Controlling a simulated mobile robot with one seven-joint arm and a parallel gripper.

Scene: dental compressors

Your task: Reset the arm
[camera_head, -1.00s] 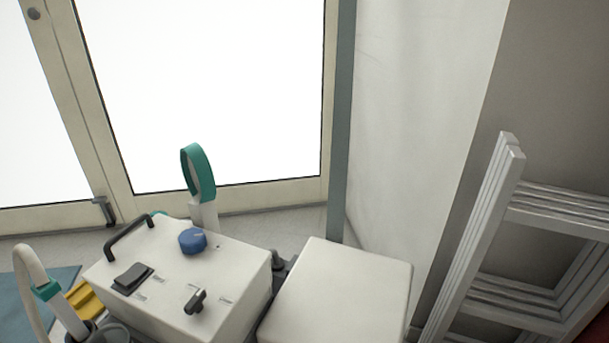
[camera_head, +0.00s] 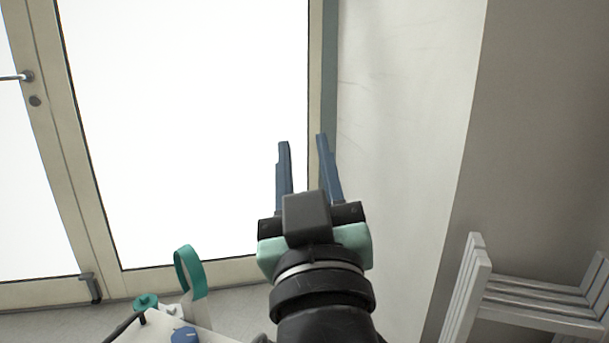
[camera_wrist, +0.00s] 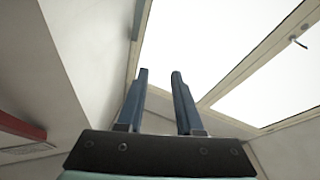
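My gripper (camera_head: 301,140) is raised in front of the doorway in the head view, with its two blue fingers pointing up. The fingers are apart and nothing is between them. The wrist view also shows my gripper (camera_wrist: 160,73) with its fingers spread and empty. A white compressor unit with a blue knob (camera_head: 185,335) and a teal-banded loop (camera_head: 190,271) is at the bottom left of the head view, below and left of my gripper. Most of the unit is cut off by the frame.
A glazed door (camera_head: 185,130) with a pale frame fills the left and middle. A plain wall (camera_head: 410,120) stands to the right of my gripper. A grey slatted rack (camera_head: 535,305) is at the lower right. The space around the fingers is clear.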

